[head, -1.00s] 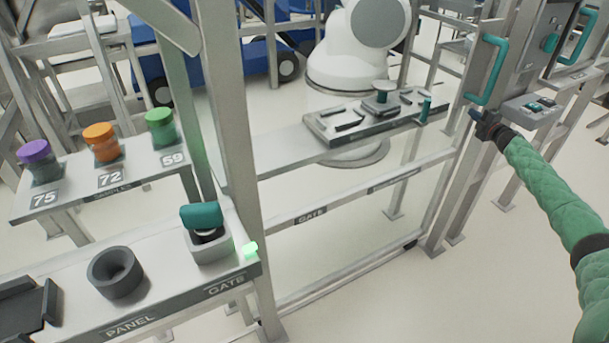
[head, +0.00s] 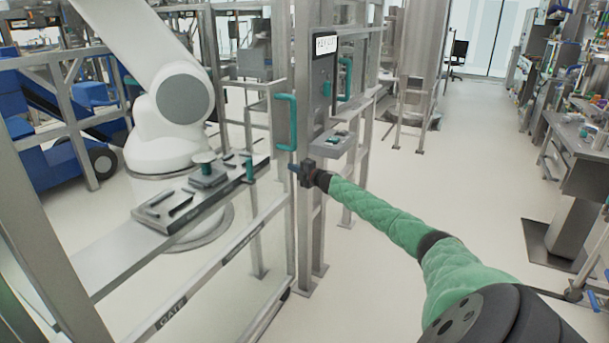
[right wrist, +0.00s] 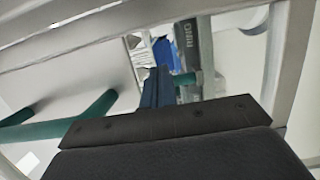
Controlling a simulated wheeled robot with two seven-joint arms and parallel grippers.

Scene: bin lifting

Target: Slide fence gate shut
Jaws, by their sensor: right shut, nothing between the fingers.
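The fence gate's upright grey frame (head: 305,80) stands at the middle of the head view, with a teal bar handle (head: 285,122) on its left edge. A second teal handle (head: 344,80) is farther right. My right gripper (head: 294,168) is shut and empty, just below the lower end of the nearer handle. I cannot tell whether it touches the gate. My left gripper is out of view.
Left of the gate frame is an open bay with a low rail marked GATE (head: 170,312). Behind it a shelf (head: 125,250) holds a grey fixture, in front of a white robot arm (head: 178,100). A small grey control box (head: 335,145) juts out at right.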

